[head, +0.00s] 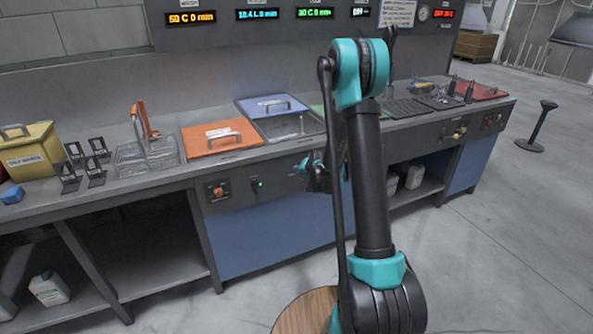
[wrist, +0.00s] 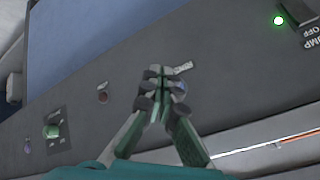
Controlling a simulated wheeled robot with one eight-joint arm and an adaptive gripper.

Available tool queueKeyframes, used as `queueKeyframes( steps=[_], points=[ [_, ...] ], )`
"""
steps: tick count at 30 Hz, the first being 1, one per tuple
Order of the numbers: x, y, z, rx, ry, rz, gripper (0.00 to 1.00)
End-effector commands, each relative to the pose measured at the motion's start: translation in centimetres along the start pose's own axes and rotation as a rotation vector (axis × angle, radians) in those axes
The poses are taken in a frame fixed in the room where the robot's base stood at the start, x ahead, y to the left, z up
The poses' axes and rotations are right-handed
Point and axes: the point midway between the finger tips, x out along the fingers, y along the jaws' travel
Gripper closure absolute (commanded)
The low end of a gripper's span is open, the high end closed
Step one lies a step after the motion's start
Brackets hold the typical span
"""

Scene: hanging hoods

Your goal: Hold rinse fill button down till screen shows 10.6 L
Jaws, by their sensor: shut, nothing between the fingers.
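My gripper (wrist: 160,78) is shut and empty, with its fingertips at the dark front panel in the wrist view. A small label (wrist: 183,68), only partly legible, shows beside the fingertips. A bit of blue (wrist: 181,88), perhaps the rinse fill button, shows at the fingers' edge; the rest is hidden, and I cannot tell whether it is pressed. In the head view my gripper (head: 308,170) is at the counter's front panel, partly behind my arm. The blue-lit screen (head: 258,14) on the hood seems to read 10.4 L 0 min, though its digits are small.
A lit green lamp (wrist: 278,20) and a pump switch (wrist: 300,10) are on the same panel. A dull red button (wrist: 103,97) and a green knob (wrist: 52,131) lie on the other side. An orange lid (head: 222,138) and an open basin (head: 290,126) are above the panel.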

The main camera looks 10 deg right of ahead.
Motion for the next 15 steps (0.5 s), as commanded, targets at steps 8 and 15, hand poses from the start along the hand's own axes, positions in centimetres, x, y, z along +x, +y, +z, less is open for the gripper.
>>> queueKeyframes(
  steps=[8, 15],
  points=[
    [1.7, -1.2, -1.3, 0.001, 0.000, 0.000, 1.00],
    [2.0, -1.5, -1.5, 0.001, 0.000, 0.000, 1.00]
  ],
)
